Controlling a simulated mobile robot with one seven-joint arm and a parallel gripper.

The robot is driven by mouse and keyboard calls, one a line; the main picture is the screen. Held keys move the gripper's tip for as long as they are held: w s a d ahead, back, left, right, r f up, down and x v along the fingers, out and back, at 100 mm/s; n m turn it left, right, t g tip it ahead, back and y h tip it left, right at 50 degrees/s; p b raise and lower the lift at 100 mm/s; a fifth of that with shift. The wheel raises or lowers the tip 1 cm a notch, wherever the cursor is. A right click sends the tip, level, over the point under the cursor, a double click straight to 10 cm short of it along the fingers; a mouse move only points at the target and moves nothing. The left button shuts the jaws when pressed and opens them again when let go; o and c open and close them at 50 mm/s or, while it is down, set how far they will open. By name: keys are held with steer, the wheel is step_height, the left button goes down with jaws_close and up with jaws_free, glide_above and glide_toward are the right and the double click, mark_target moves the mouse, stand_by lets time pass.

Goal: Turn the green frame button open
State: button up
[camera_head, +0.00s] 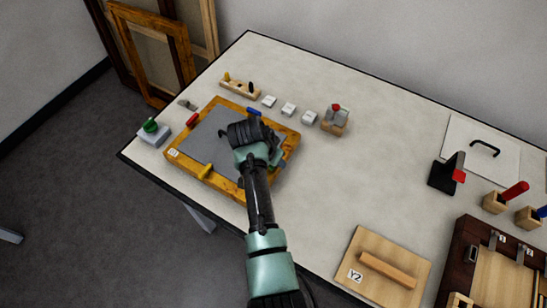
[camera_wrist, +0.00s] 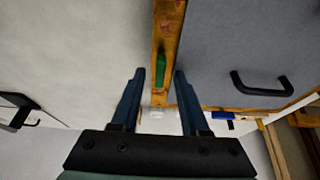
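The golden-brown frame (camera_head: 225,186) lies on the table around a grey panel (camera_head: 203,138). The green button (camera_wrist: 160,70) is a small elongated piece on one frame rail (camera_wrist: 168,30), lying lengthwise along it in the wrist view. My gripper (camera_wrist: 160,74) is open, with a blue finger to each side of the green button. Contact cannot be told. Red (camera_head: 192,119), blue (camera_head: 254,111) and yellow (camera_head: 206,171) buttons sit on other parts of the frame.
A black handle (camera_wrist: 260,84) rises from the panel close to my gripper. A green knob on a grey block (camera_head: 151,130) stands left of the frame. Small white blocks (camera_head: 288,109) and a red-topped holder (camera_head: 335,119) stand behind. A wooden Y2 board (camera_head: 382,265) lies at front right. The table's middle is clear.

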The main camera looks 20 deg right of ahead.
steer(key=b+v, duration=0.1)
steer(key=v, duration=1.2)
stand_by(0.4)
